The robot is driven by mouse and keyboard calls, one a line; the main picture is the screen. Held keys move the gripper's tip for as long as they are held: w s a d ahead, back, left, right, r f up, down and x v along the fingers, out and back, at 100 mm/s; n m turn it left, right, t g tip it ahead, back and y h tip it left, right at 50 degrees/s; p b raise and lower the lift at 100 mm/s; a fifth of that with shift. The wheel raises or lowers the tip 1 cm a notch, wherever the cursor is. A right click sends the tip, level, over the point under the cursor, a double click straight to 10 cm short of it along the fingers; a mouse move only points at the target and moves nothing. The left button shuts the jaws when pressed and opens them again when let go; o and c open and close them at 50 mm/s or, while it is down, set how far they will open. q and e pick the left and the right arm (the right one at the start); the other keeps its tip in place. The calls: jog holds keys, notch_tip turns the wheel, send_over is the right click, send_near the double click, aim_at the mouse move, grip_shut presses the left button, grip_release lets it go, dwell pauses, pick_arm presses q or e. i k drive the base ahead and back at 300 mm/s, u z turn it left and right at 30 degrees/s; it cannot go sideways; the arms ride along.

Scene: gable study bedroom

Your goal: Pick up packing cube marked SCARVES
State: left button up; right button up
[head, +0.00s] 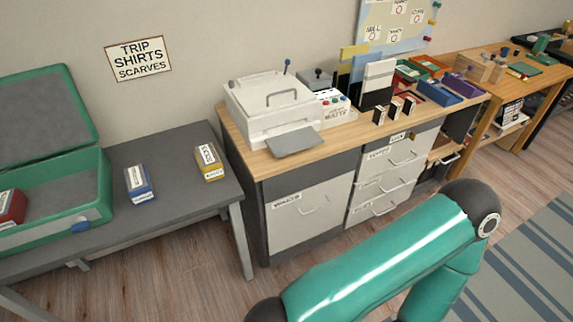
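Several small packing cubes with white labels show in the head view at left. A yellow cube (209,164) lies on the right end of the grey table (178,152). A blue cube (139,185) lies left of it, beside the open green suitcase (103,192). A red cube (14,209) sits in the suitcase at the left picture edge, partly cut off. The labels are too small to read surely, so I cannot tell which cube is marked SCARVES. Neither gripper is in view; only a teal arm of mine crosses the lower right.
A wall sign (139,60) reads TRIP SHIRTS SCARVES. A wood-topped cabinet (300,160) with a white printer-like machine (272,108) stands right of the grey table. A wooden desk (520,85) is farther right. Bare floor (190,270) shows in front of the table.

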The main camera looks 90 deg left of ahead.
aim_at(141, 190)
jog(key=z, duration=0.3)
jog(key=i, duration=0.65)
jog(key=u, duration=1.45)
jog(key=i, duration=0.15)
jog(key=u, duration=1.85)
jog(key=i, duration=0.25)
jog(key=u, duration=1.8)
jog(key=k, duration=0.55)
jog(key=u, duration=0.45)
jog(key=i, duration=1.6)
jog(key=z, duration=0.5)
